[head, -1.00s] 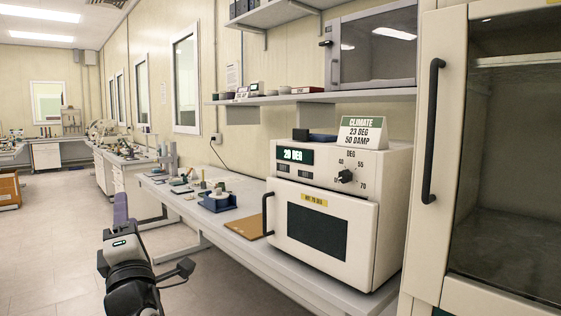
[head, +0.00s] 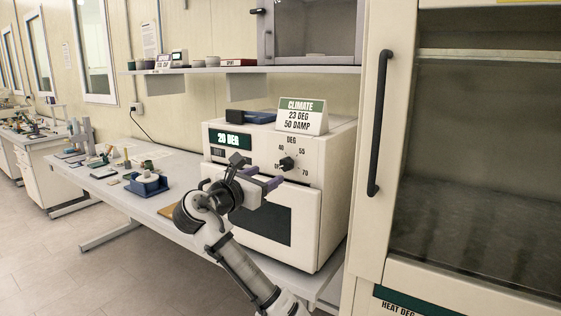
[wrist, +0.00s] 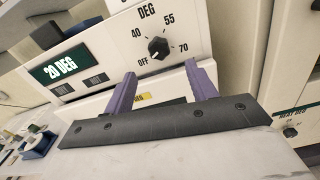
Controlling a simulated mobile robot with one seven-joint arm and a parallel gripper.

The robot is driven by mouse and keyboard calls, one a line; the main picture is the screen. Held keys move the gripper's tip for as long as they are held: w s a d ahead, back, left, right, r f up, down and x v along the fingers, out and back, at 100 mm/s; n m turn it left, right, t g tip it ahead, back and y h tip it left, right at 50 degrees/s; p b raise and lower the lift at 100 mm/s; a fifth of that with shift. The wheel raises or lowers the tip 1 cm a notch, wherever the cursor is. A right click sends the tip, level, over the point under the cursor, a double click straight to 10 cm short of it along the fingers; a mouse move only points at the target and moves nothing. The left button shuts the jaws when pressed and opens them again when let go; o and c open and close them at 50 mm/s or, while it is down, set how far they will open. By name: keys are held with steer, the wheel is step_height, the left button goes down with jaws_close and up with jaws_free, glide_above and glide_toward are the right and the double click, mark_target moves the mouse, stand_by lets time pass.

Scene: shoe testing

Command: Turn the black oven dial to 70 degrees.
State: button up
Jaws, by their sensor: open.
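The black oven dial (head: 287,163) is on the front panel of the white oven (head: 322,180), right of the display (head: 230,139). In the wrist view the dial (wrist: 158,47) has marks OFF, 40, 55 and 70 around it; its white pointer mark looks turned to the lower left, towards OFF. The display in the wrist view (wrist: 66,64) reads 20 DEG. My gripper (head: 265,178) is in front of the oven, just below and left of the dial. Its purple fingers (wrist: 160,72) are apart and empty, and the dial shows beyond the gap between them, untouched.
A CLIMATE sign (head: 302,118) and a dark blue object (head: 248,116) stand on the oven. A shelf (head: 200,70) runs above. A blue holder (head: 146,185) and small items lie on the bench to the left. A tall glass-fronted cabinet (head: 377,150) stands close on the right.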

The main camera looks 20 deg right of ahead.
mark_target(284, 165)
steer(key=p+x, duration=0.3)
steer(key=x, duration=0.6)
steer(key=c, duration=1)
